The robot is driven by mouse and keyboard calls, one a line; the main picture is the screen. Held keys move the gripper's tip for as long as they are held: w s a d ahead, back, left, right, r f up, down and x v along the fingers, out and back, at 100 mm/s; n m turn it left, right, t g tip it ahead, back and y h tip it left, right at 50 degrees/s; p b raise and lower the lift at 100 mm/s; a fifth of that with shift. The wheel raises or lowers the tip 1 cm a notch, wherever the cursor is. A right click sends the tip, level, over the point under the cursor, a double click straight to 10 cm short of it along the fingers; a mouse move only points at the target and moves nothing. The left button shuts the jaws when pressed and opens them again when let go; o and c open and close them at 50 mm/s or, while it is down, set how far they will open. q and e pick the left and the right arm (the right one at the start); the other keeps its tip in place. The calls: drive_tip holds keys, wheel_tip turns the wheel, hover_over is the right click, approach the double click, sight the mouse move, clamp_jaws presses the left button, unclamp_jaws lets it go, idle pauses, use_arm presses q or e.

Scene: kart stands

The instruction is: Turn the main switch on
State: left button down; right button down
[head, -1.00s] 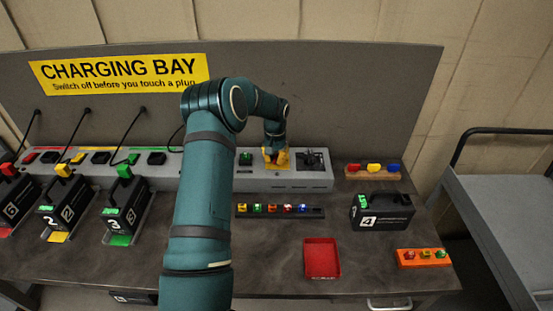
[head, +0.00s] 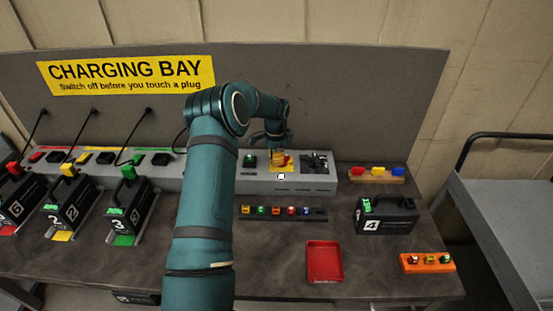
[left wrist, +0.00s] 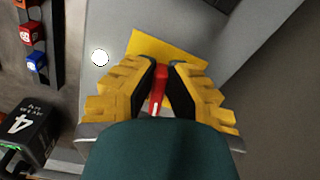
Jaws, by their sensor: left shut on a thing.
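The main switch is a red handle (left wrist: 157,88) on a yellow plate (left wrist: 170,47) in the left wrist view. In the head view the yellow plate (head: 283,167) is on the front right part of the grey charging unit, mostly behind my gripper. My left gripper (head: 281,157) is at the switch, its yellow fingers shut on the red handle between the fingertips (left wrist: 160,88). A round white lamp (left wrist: 100,57) glows beside the plate; it also shows in the head view (head: 281,176). My right gripper is in neither view.
A green part (head: 249,160) and a black part (head: 315,162) flank the switch on the grey unit (head: 305,182). Below are a rail of small coloured pieces (head: 283,213), a red tray (head: 324,262) and battery 4 (head: 386,216). Batteries in docks stand at left.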

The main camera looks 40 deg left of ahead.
use_arm(q)
drive_tip(key=shift+w+a+f+m, duration=0.1)
drive_tip(key=shift+a+f+m, duration=0.05)
drive_tip(key=shift+m, duration=1.35)
drive_tip(key=c, duration=1)
unclamp_jaws()
drive_tip(key=shift+w, duration=0.1)
drive_tip(key=shift+r, duration=0.2)
wheel_tip(320, 180, up, 12)
drive_tip(key=shift+f, duration=0.15)
